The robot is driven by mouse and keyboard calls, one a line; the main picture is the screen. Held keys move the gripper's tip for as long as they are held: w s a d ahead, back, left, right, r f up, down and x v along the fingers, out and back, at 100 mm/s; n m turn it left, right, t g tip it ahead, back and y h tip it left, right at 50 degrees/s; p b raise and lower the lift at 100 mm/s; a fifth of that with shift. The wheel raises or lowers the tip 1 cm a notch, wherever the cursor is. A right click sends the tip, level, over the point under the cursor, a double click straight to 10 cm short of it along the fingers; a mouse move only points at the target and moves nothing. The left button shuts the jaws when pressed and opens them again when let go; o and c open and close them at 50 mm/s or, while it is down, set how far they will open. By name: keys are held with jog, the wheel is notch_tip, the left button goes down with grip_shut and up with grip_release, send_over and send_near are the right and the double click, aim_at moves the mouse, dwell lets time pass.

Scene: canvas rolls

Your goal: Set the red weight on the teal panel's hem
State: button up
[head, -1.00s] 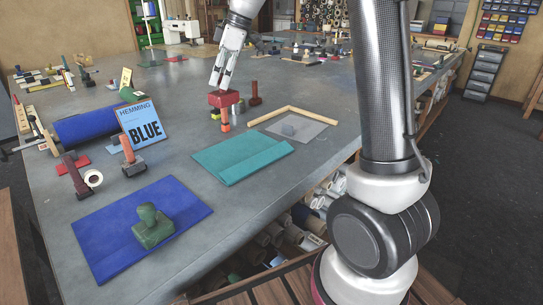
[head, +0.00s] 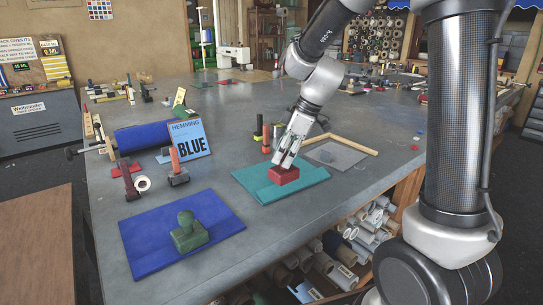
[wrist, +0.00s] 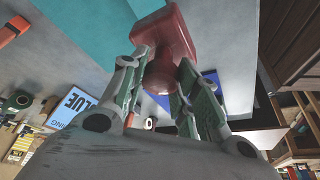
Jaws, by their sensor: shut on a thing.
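The teal panel (head: 250,179) lies flat on the grey table; a fold line runs along it, and the teal cloth also shows at the upper left of the wrist view (wrist: 85,22). The red weight (head: 284,176) is over the panel's right-middle part, base down. My gripper (head: 286,160) is shut on the red weight's upper part from above. In the wrist view, the red weight (wrist: 168,32) sits between the fingers of my gripper (wrist: 162,75). I cannot tell whether its base touches the cloth. The weight hides part of the panel.
A green weight (head: 189,238) stands on the blue panel (head: 145,240) at front left. A blue sign (head: 189,139) and an orange-handled tool (head: 176,167) are left of the teal panel. A wooden frame corner (head: 352,143) and grey sheet (head: 336,157) lie behind right.

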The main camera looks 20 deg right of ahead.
aim_at(280, 175)
jog(key=shift+f, duration=1.85)
jog(key=shift+f, duration=0.35)
jog(key=o, duration=1)
jog(key=shift+f, duration=0.15)
